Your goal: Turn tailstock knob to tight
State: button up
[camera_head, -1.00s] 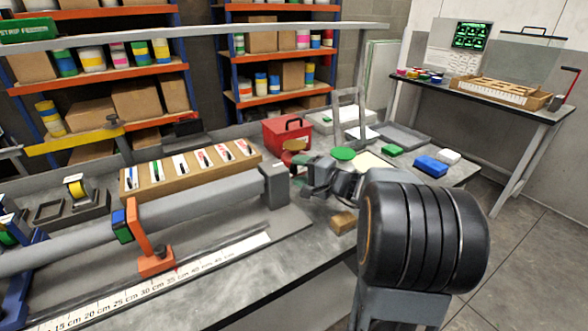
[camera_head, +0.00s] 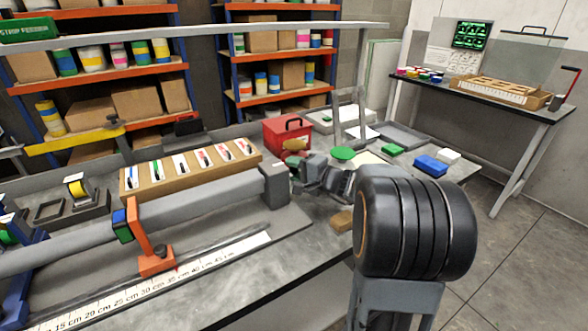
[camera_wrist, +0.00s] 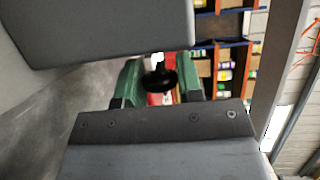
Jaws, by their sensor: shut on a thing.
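The tailstock (camera_head: 276,187) is a grey block at the right end of the long grey tube (camera_head: 205,205) on the bench. My gripper (camera_head: 294,173) is at the right side of the tailstock in the head view, where my wrist partly hides it. In the wrist view, my gripper (camera_wrist: 158,80) has a green finger on each side of the round black tailstock knob (camera_wrist: 160,78) and is shut on it.
A red box (camera_head: 287,133) stands behind the tailstock. A wooden rack (camera_head: 190,168) lies behind the tube. A small brown block (camera_head: 342,221) lies on the bench below my wrist. An orange stop (camera_head: 154,262) stands by the ruler (camera_head: 165,285).

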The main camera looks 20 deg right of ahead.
jog(key=shift+c, duration=0.9)
jog(key=shift+r+p, duration=0.1)
jog(key=shift+p, duration=0.2)
